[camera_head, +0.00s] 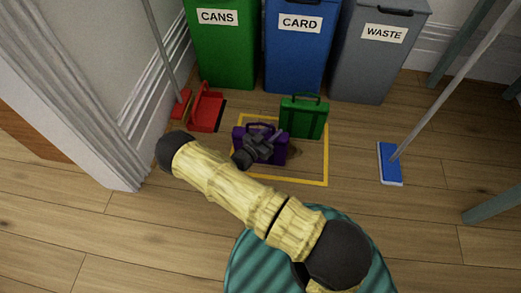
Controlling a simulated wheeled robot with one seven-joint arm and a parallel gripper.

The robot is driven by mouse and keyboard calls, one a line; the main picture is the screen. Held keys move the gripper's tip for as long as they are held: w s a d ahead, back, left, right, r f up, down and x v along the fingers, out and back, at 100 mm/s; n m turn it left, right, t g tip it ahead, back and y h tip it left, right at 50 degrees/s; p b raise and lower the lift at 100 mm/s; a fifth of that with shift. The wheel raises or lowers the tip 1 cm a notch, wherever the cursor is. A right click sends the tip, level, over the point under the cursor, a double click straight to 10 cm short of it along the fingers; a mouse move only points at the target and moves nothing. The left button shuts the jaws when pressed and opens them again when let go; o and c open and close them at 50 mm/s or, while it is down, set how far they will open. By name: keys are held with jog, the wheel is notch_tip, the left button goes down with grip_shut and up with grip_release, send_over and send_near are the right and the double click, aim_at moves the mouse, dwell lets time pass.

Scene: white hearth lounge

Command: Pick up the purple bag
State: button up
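The purple bag (280,153) stands on the wooden floor inside a yellow outlined rectangle (325,166). Its handle is at the top, and its middle is hidden behind my gripper. My gripper (262,143), dark grey, is in front of or over the bag in the picture. I cannot tell whether it touches the bag, or whether its fingers are open or shut. My pale yellow arm reaches across the foreground.
A green bag (303,117) stands just right of and behind the purple bag. A red dustpan (206,110) lies at left near the wall. Green (221,55), blue (296,60) and grey (375,65) bins line the back. A blue mop (390,165) stands at right.

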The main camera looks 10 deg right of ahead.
jog(key=shift+w+d, duration=0.25)
jog(key=shift+d, duration=0.05)
grip_shut()
dwell(0.3)
